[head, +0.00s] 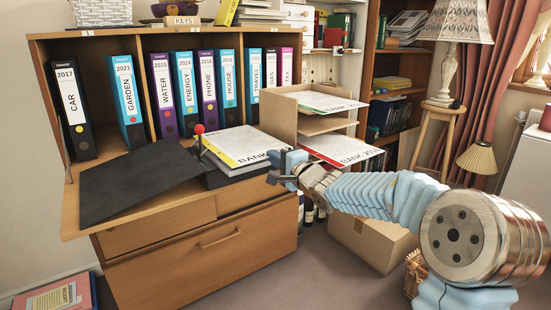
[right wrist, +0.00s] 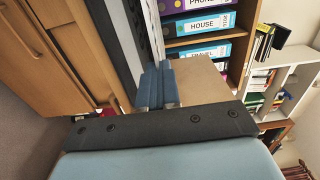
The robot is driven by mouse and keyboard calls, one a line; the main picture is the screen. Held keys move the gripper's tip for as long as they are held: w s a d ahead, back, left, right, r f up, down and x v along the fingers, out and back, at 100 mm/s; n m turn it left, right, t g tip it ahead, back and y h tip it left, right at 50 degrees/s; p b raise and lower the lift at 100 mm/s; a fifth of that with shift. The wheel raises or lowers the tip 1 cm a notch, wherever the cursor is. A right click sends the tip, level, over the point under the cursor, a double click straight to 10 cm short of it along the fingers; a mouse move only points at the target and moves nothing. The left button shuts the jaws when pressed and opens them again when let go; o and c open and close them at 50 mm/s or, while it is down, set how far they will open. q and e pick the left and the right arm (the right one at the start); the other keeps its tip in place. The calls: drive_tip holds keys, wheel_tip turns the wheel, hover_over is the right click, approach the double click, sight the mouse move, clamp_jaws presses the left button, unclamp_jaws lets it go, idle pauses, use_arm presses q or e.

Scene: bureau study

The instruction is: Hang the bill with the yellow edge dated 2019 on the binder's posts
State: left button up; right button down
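The bill with the yellow edge (head: 245,145), marked BANK, lies over the right side of the open black binder (head: 135,187) on the bureau. Its year is hidden. Its yellow edge is on the left, beside the binder's mechanism with a red-knobbed lever (head: 199,130); whether the posts pass through its holes cannot be told. My right gripper (head: 283,164) is at the bill's right edge, its blue fingers close together on it. In the right wrist view the fingers (right wrist: 158,85) meet the end of a white sheet (right wrist: 150,30). My left gripper is not in view.
A tray stack (head: 312,125) at the right holds a green-edged bill (head: 328,102) and a red-edged BANK bill (head: 340,150). Several labelled binders (head: 187,92) stand in the shelf behind. A cardboard box (head: 372,240) is on the floor below my right arm.

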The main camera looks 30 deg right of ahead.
drive_tip(key=shift+f, duration=0.2)
idle(0.4)
drive_tip(key=c, duration=1.7)
unclamp_jaws()
drive_tip(key=shift+o, duration=0.2)
drive_tip(key=shift+s, duration=0.15)
drive_tip(key=shift+s+d+p, duration=0.15)
drive_tip(key=shift+s+p, duration=0.55)
drive_tip(key=shift+s, duration=0.9)
drive_tip(key=shift+o, duration=1.4)
